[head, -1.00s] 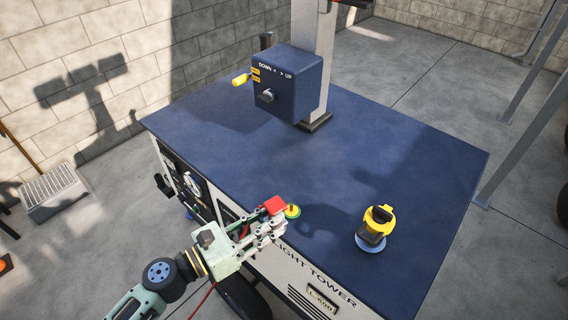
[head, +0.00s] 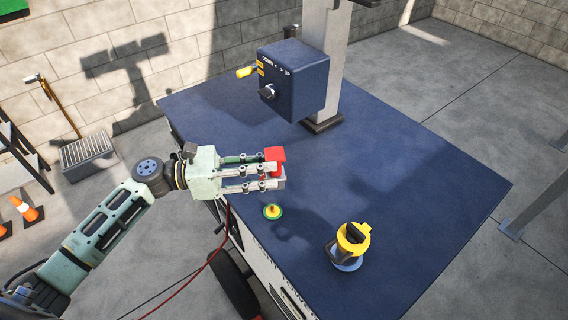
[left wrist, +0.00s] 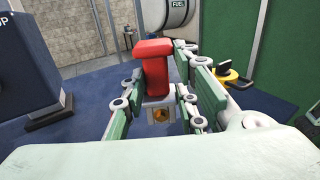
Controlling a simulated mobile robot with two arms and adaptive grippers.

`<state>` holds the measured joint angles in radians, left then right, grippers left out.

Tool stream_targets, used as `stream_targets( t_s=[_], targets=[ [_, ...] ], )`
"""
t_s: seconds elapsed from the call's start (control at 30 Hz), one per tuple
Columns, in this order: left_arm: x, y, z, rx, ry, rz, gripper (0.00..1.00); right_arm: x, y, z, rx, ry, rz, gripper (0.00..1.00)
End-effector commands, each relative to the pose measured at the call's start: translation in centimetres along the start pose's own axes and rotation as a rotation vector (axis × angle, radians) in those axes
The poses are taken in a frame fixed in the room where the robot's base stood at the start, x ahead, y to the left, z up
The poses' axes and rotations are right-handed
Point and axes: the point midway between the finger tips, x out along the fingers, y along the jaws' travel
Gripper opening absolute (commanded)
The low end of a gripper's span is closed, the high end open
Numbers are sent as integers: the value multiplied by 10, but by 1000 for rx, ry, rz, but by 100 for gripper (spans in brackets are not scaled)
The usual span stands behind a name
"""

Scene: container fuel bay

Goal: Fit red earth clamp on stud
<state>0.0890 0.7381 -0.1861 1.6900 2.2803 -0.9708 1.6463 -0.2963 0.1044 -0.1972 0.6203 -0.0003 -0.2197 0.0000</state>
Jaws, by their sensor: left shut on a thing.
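The red earth clamp (head: 274,154) is held between the fingers of my left gripper (head: 272,172), above the blue deck. In the left wrist view the clamp's red top (left wrist: 154,62) stands between the green fingers, with a grey lower body and a copper-coloured round spot below. The stud is not clearly seen in the left wrist view. My right gripper is out of view.
A yellow and black fitting (head: 350,243) on a pale disc stands on the deck to the right of the stud. A blue control box (head: 293,80) and grey mast (head: 325,60) rise at the back. A red cable (head: 212,258) hangs below the gripper. The right deck is clear.

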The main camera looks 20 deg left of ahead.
Motion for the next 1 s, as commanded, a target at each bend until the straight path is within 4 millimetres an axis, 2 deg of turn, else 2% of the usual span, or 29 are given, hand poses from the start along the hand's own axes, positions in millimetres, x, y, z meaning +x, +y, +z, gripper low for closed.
stream_targets(
  t_s=[0.17, 0.3, 0.43, 0.67, 0.8, 1.0],
  targets=[
    [0, 1, -7, 1, 0, 1, 0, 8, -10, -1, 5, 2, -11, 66],
    [0, 1, -20, 1, 0, 1, 0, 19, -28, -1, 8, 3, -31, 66],
    [0, 1, -35, 1, 0, 2, 0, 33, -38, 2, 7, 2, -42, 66],
    [0, 1, -63, 1, 1, 2, 0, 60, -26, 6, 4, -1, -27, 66],
    [0, 2, -72, 0, -1, 2, 0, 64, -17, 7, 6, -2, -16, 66],
    [0, 2, -78, 1, -1, 1, 0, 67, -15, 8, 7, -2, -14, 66]
  ],
)
